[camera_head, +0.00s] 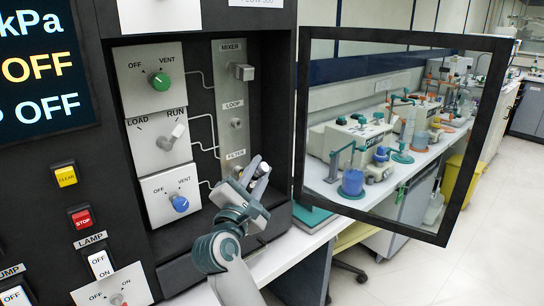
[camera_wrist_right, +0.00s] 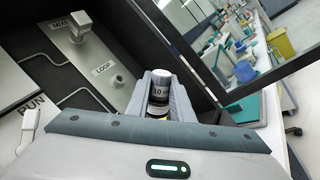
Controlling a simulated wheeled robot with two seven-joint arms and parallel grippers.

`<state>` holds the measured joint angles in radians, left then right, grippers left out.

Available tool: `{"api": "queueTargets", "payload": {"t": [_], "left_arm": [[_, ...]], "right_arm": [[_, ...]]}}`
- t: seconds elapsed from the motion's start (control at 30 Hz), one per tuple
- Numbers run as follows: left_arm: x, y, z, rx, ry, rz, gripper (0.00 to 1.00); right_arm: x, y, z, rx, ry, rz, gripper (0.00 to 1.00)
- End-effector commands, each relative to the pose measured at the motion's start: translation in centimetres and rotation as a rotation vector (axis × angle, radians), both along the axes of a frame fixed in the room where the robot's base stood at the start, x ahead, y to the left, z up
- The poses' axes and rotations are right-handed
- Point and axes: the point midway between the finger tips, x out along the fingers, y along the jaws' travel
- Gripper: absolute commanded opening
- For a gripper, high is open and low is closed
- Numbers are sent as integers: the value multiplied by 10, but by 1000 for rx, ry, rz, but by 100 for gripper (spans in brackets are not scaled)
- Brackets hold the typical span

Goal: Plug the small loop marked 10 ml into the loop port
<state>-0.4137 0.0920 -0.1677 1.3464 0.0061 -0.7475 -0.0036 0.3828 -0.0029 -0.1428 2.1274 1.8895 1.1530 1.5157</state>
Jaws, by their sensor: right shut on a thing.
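My right gripper (camera_head: 252,180) is in front of the panel, below and to the right of the loop port. The loop port (camera_head: 236,123) is a round fitting under the LOOP label on the light metal strip. In the wrist view the loop port (camera_wrist_right: 123,81) looks empty, left of the held loop and apart from it. My left gripper is not in view.
The mixer (camera_head: 243,72) sits above the loop port. The FILTER label (camera_head: 236,154) is below, close to my gripper. Valve plates with knobs stand left, including the LOAD/RUN switch (camera_head: 174,137). An open framed clear door (camera_head: 303,120) stands right of the recess.

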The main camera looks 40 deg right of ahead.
Motion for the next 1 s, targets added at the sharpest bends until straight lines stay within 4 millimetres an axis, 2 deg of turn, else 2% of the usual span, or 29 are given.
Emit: {"api": "queueTargets", "payload": {"t": [0.03, 0.2, 0.43, 0.67, 1.0], "left_arm": [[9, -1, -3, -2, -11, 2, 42], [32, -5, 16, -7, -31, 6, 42], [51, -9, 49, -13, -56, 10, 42], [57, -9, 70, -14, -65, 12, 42], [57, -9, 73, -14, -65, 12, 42]], "right_arm": [[6, -8, 1, 33, -69, -50, 0], [14, -33, 22, 118, -307, -204, 0], [15, -47, 47, 172, -555, -335, 0], [13, -49, 62, 181, -644, -374, 0], [13, -48, 64, 180, -650, -377, 0]]}}
